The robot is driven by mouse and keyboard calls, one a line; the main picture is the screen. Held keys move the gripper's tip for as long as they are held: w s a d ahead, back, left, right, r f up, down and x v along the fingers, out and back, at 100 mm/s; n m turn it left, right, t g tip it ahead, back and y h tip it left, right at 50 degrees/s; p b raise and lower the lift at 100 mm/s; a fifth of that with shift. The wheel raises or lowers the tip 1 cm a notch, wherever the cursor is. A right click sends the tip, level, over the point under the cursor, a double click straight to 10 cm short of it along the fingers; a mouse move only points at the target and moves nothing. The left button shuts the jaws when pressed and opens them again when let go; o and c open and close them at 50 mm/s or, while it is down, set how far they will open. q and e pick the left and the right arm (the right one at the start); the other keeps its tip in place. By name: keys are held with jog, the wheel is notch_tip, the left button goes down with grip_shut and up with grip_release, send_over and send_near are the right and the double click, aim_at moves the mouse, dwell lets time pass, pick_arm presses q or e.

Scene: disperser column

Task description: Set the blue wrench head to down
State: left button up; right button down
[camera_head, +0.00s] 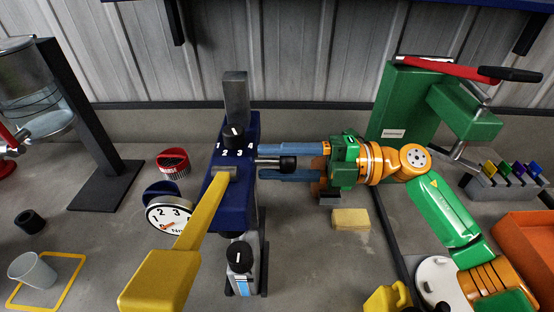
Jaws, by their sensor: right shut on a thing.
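A blue head (236,200) with a black dial (233,133) marked 1 to 4 sits on a grey upright column (235,95). A long yellow handle (187,240) projects from its front toward me. A short lever with a black knob (288,163) sticks out from its right side. My right gripper (272,162) reaches in from the right, its two long blue fingers level, one above and one below this lever. It is shut on the lever; the exact contact is hard to see. I cannot tell which part is the wrench head. My left gripper is not in view.
A round gauge (168,216) hangs at the head's left. A yellow block (350,219) and a green press (405,100) stand right. A wall closes the back.

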notch_tip(320, 180, down, 9)
jog(key=b, duration=0.6)
jog(key=shift+c, duration=2.2)
grip_release()
jog(key=shift+w, duration=0.1)
jog(key=d+b, duration=0.2)
jog(key=d, duration=0.5)
jog(key=shift+b, duration=0.3)
